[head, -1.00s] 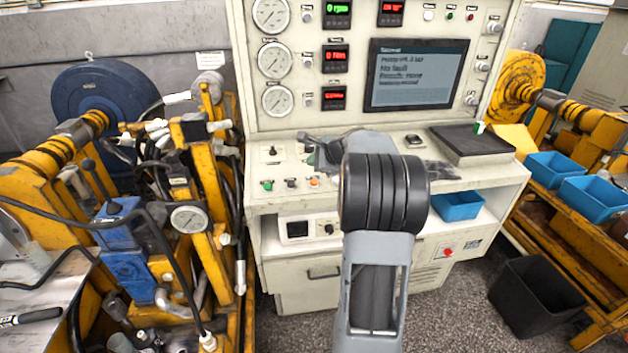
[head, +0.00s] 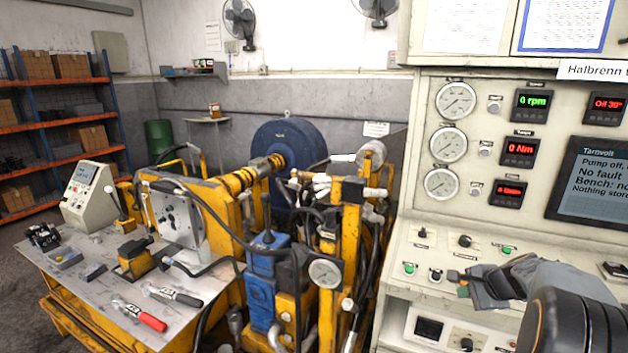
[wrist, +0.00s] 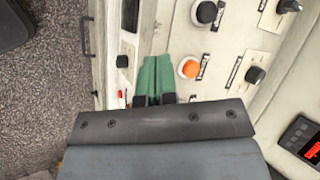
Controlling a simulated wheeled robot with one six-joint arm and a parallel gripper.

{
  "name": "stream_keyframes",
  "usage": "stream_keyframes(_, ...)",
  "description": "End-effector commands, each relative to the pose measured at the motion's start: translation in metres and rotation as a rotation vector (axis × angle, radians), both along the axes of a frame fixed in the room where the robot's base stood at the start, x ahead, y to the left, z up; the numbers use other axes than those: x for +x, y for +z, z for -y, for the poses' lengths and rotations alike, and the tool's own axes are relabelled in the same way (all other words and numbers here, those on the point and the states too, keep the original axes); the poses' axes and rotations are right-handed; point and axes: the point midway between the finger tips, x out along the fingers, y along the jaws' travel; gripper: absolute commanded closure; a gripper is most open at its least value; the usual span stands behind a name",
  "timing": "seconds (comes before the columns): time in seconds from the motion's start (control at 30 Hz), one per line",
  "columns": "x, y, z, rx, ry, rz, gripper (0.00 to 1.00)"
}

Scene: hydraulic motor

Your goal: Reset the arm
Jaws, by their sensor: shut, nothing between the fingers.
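My gripper (head: 464,290) is at the lower right of the head view, over the sloping control panel of the console (head: 425,245). Its fingers are partly hidden there by my own arm and wrist. In the wrist view its two green fingers (wrist: 155,80) lie side by side, shut and empty. An orange button (wrist: 189,68) is just right of the fingertips, apart from them in that picture. A black knob (wrist: 206,12) is farther up, and another knob (wrist: 255,75) lies to the right.
The upright console face carries gauges (head: 449,145) and a screen (head: 592,180). Left of it stands a yellow test bench with hoses and a blue pump unit (head: 262,285). A metal table (head: 85,285) holds tools, including a red-handled one (head: 140,317). Shelves (head: 55,125) stand far left.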

Motion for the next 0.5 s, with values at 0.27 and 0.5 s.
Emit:
stream_keyframes(0.27, -0.116, -0.006, -0.138, -0.488, 0.855, -0.194, 1.00)
stream_keyframes(0.5, -0.181, 0.000, -0.195, -0.775, 1.256, -0.188, 1.00)
